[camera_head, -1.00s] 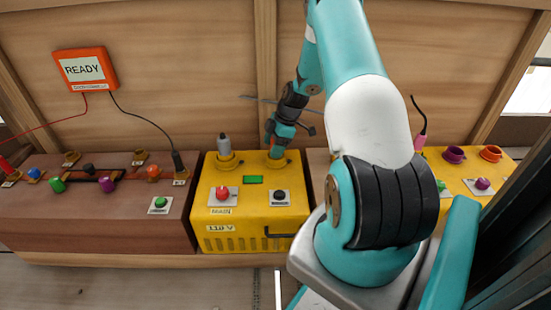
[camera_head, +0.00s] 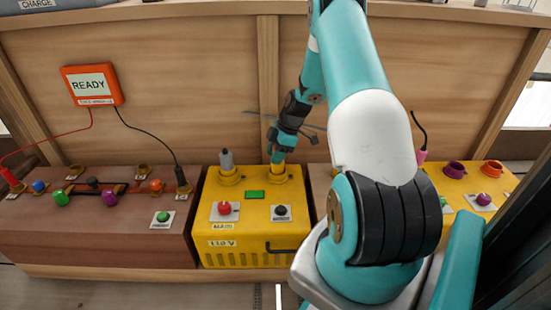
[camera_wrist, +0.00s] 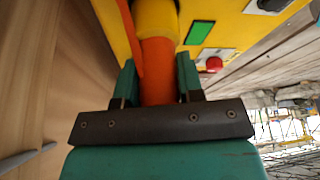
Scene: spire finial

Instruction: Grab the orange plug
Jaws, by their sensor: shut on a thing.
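The orange plug (camera_wrist: 158,68) is between the two fingers of my gripper (camera_wrist: 158,82) in the wrist view, and my gripper is shut on it. The plug's far end meets a yellow round socket (camera_wrist: 156,16) on the yellow box; how deep it sits in the socket I cannot tell. In the head view my gripper (camera_head: 278,156) points down over the right socket (camera_head: 277,174) of the yellow box (camera_head: 240,245). The plug is mostly hidden there by the gripper.
A grey plug (camera_head: 226,160) stands in the left socket. The box top has a red button (camera_head: 224,208), a black button (camera_head: 281,210) and a green display (camera_head: 254,195). A brown panel (camera_head: 100,240) with cables and a READY sign (camera_head: 90,86) are at left.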

